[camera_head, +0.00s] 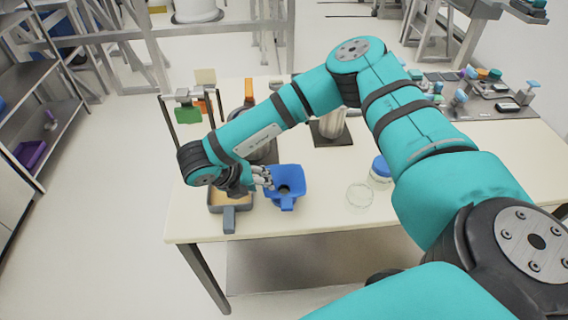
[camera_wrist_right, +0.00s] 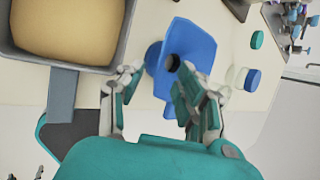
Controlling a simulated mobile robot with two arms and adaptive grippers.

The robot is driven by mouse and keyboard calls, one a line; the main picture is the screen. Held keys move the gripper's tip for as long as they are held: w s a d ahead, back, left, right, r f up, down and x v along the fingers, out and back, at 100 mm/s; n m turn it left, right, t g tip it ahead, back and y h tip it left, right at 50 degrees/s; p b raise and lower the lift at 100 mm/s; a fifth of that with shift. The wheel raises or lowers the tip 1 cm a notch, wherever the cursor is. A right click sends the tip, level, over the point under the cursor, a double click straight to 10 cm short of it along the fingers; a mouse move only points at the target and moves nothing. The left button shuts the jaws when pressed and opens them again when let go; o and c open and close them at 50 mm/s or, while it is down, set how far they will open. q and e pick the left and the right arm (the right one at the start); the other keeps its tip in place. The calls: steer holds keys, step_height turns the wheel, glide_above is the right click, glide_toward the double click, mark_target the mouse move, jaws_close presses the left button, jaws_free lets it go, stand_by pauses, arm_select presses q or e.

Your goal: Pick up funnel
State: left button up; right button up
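The blue funnel (camera_head: 290,176) is on the pale table near its front edge, with a dark round spot in its middle. It also shows in the right wrist view (camera_wrist_right: 192,45), just beyond my fingertips. My right gripper (camera_head: 264,178) reaches down at the funnel's left side. In the wrist view my right gripper (camera_wrist_right: 157,72) has its fingers spread, with part of the blue funnel showing between the tips. The right finger overlaps the funnel in the picture; I cannot tell whether it touches. My left gripper is not in view.
A grey pan (camera_head: 229,215) with tan contents sits left of the funnel, its handle toward the front edge. A clear dish (camera_head: 359,195) and a blue-lidded jar (camera_head: 381,169) stand to the right. Racks and other equipment stand behind. Table between funnel and dish is clear.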

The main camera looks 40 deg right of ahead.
steer(key=p+x, duration=0.1)
steer(key=x, duration=0.3)
steer(key=shift+w+d, duration=0.1)
jaws_close()
